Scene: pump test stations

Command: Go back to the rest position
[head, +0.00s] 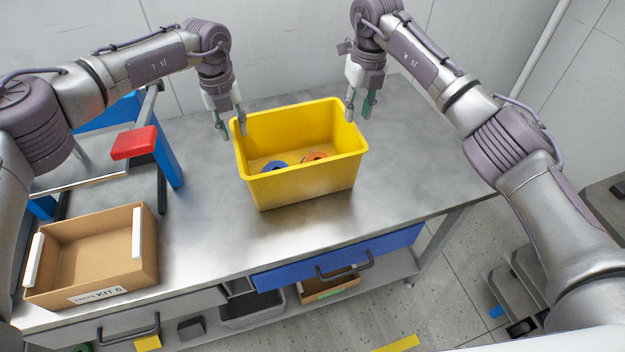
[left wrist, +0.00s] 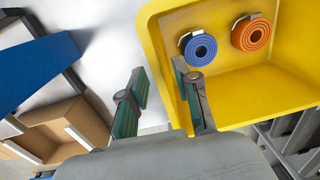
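A yellow bin (head: 305,188) stands upright on the steel table. In it lie a blue roll (head: 274,167) and an orange roll (head: 315,156). My left gripper (head: 234,135) is open at the bin's left wall, one finger on each side of the rim in the head view. My right gripper (head: 358,119) is open at the bin's right wall, its fingers likewise to either side of the rim. I cannot tell how far above the rim the fingertips are. In the left wrist view, the left fingers (left wrist: 165,104) stand apart with nothing between them but the bin's edge (left wrist: 160,60).
A cardboard kit box (head: 145,275) is at the table's left front. Behind it is a blue stand with a red part (head: 134,143). A blue drawer (head: 340,256) is under the front edge. The steel tabletop (head: 420,170) right of the bin is clear. A wall is close behind.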

